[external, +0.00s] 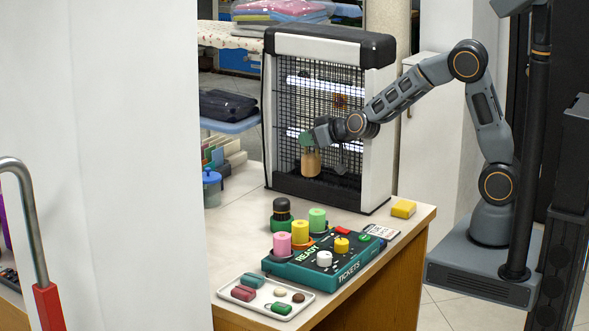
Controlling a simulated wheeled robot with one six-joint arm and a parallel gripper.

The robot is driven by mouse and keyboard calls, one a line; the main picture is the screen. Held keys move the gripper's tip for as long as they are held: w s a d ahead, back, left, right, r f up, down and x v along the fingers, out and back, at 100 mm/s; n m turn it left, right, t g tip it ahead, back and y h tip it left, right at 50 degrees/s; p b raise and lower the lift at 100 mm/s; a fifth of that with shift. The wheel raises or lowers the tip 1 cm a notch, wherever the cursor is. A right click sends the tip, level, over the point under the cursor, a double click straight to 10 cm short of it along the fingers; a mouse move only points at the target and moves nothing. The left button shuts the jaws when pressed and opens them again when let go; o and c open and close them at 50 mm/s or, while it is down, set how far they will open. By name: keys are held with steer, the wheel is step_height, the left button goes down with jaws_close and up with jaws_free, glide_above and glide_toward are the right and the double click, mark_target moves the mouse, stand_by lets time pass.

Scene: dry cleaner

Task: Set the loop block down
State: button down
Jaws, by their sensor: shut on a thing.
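My gripper (317,139) is in front of the wire-mesh front of a tall white and black appliance. It is shut on a tan block with a green part at its top, which I take to be the loop block (311,164). The block hangs upright below the jaws, above the counter (247,230) and near the foot of the appliance. The jaws partly cover its top, so the loop's shape is not clear. I cannot tell from this view how far the block is from the mesh.
The mesh-fronted appliance (382,135) stands at the counter's back. Bare counter lies left of the stamp.

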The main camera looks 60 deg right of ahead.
mark_target(303, 166)
steer(key=w+a+f+p, duration=0.1)
steer(key=w+f, duration=1)
steer(key=f, duration=0.1)
steer(key=shift+w+a+p, duration=0.3)
steer(key=shift+w, duration=0.1)
steer(key=shift+f, duration=0.15)
steer(key=shift+f+b, duration=0.1)
steer(key=shift+b, duration=0.2)
steer(key=c, duration=1.2)
jaws_free()
steer(key=v, duration=1.2)
steer(key=shift+r+b, duration=0.25)
steer(key=shift+b, duration=0.05)
